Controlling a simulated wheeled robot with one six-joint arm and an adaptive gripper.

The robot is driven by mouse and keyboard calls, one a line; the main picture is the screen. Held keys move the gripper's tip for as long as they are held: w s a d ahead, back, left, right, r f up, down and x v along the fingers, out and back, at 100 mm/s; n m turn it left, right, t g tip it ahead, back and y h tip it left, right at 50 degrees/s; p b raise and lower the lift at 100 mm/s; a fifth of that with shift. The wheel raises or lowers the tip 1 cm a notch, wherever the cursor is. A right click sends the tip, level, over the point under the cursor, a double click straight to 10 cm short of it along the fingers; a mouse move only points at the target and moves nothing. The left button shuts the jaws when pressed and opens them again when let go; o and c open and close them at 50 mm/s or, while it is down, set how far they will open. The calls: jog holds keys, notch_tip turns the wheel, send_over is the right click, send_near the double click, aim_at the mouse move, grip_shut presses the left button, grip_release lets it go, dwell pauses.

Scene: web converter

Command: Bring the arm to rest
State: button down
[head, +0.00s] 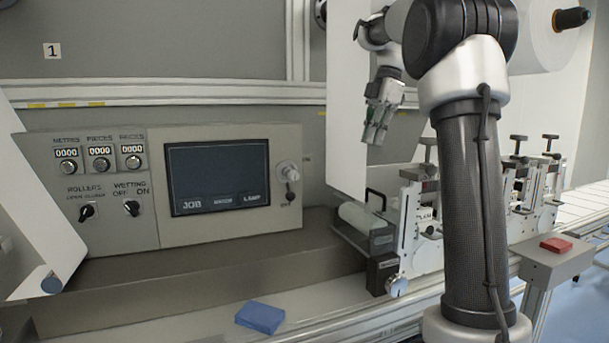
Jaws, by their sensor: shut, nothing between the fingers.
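My gripper (377,134) hangs from my wrist in the upper middle of the head view, fingers pointing down. It is shut with nothing held. It is in front of the white paper web, clear of the machine parts below it. My arm rises on the right side of the view and bends at the top toward the left.
A control panel (230,135) with counters, rotary switches and a dark screen (219,177) stands at left. A clear box with a roller (362,222), clamp units (540,185) and a red pad (556,245) are around my arm.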

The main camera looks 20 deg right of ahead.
jog(key=m, duration=0.2)
jog(key=m+t+h, duration=0.1)
jog(key=m, duration=0.9)
send_over(376, 193)
notch_tip(376, 193, down, 8)
jog(key=shift+f, duration=0.15)
jog(key=s+a+f+m+t+h, duration=0.1)
jog(key=s+a+f+m, duration=0.2)
jog(key=s, duration=0.9)
jog(key=s+a+f+m+t+h, duration=0.1)
jog(key=s+a+f, duration=0.4)
jog(key=s, duration=0.7)
notch_tip(376, 193, down, 2)
jog(key=shift+a+f+m+t, duration=0.2)
jog(key=shift+a+m+t, duration=0.15)
jog(key=shift+m+t, duration=0.65)
